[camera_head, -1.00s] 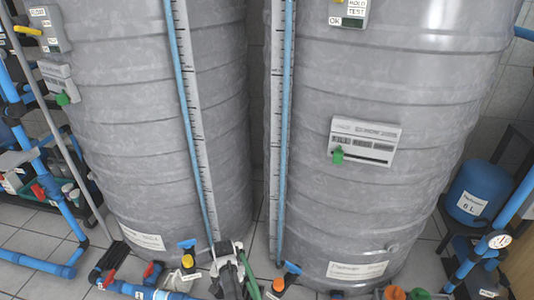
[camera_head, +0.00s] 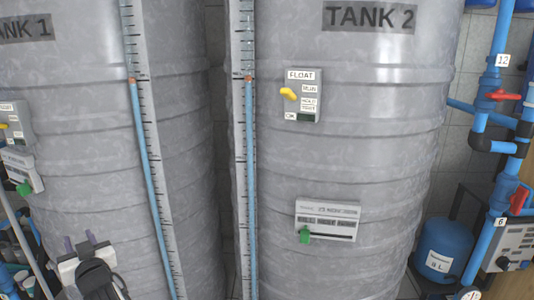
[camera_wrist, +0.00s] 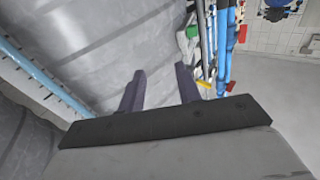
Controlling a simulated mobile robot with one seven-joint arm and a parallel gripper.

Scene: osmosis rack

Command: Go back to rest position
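My gripper (camera_head: 79,240) shows at the lower left of the head view, in front of the left tank, fingers pointing up. In the wrist view its two dark fingers (camera_wrist: 160,74) stand apart with nothing between them, so it is open and empty. The grey ribbed left tank (camera_head: 80,150), marked TANK 1, fills the left of the head view. The grey TANK 2 (camera_head: 390,130) stands right of centre. I cannot tell how far the gripper is from the tank wall.
A float box (camera_head: 303,96) with a yellow lever and a white panel (camera_head: 328,220) with a green knob sit on TANK 2. Blue pipes (camera_head: 493,90) with red valves and a blue vessel (camera_head: 442,250) stand at the right. Open floor (camera_wrist: 285,95) shows in the wrist view.

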